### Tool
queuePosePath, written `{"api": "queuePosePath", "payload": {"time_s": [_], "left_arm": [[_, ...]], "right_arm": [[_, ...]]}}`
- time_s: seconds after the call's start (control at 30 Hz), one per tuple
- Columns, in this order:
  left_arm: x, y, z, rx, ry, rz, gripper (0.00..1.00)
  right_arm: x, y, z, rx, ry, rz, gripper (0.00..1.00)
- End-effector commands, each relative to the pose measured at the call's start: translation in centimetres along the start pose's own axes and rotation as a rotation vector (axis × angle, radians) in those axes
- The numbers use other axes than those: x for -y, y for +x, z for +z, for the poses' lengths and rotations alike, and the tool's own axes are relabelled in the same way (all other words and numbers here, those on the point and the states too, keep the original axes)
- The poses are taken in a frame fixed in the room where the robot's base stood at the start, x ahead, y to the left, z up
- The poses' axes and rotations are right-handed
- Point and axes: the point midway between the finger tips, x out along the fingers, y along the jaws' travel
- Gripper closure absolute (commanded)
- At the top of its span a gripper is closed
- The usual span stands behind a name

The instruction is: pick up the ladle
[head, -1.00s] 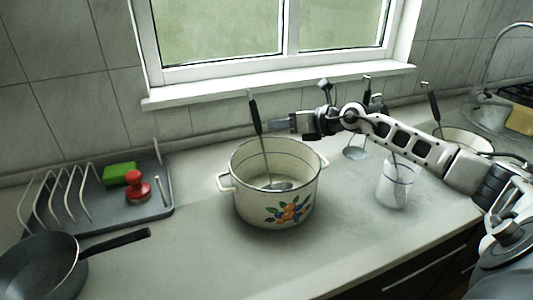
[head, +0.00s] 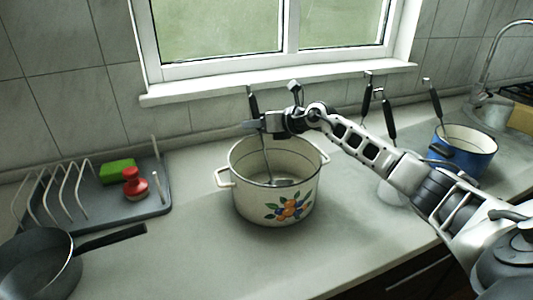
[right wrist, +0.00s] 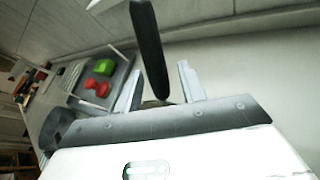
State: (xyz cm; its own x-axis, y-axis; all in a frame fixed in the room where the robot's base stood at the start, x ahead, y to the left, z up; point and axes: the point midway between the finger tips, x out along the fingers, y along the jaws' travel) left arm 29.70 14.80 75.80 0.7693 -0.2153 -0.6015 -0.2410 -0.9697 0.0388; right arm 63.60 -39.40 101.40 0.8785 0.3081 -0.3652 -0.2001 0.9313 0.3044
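The ladle (head: 253,101) leans in the cream enamel pot (head: 248,192) with painted flowers, its black handle standing up above the rim and its bowl inside the pot. My right gripper (head: 255,124) is above the pot's back rim at the handle. In the right wrist view the ladle's black handle (right wrist: 151,50) stands between the two fingers of my right gripper (right wrist: 160,88), which are apart with gaps on both sides. The handle's lower end is hidden behind the gripper body there. My left gripper is in neither view.
A blue pot (head: 472,156) with another black-handled utensil stands at the right. More black-handled utensils (head: 388,115) show behind my right arm. A dish rack (head: 100,225) with a green sponge (head: 117,171) and a red-knobbed item (head: 134,187) is left. A dark pan (head: 40,265) is front left.

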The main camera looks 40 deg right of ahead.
Motion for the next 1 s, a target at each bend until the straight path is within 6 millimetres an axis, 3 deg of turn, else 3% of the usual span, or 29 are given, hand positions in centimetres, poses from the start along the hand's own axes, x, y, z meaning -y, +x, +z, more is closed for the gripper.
{"api": "queuePosePath", "payload": {"time_s": [0.03,0.13,0.53,1.0], "left_arm": [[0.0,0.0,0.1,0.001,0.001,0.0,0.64],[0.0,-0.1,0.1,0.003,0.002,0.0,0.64],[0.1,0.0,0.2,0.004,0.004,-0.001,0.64],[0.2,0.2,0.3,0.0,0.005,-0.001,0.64]], "right_arm": [[0.0,0.0,0.0,0.0,0.0,0.0,0.73],[0.0,0.0,0.0,0.0,0.0,0.0,1.0],[-0.2,-0.3,0.8,0.004,-0.002,0.0,1.0],[-2.8,-3.4,8.2,0.005,-0.003,0.001,1.0]]}}
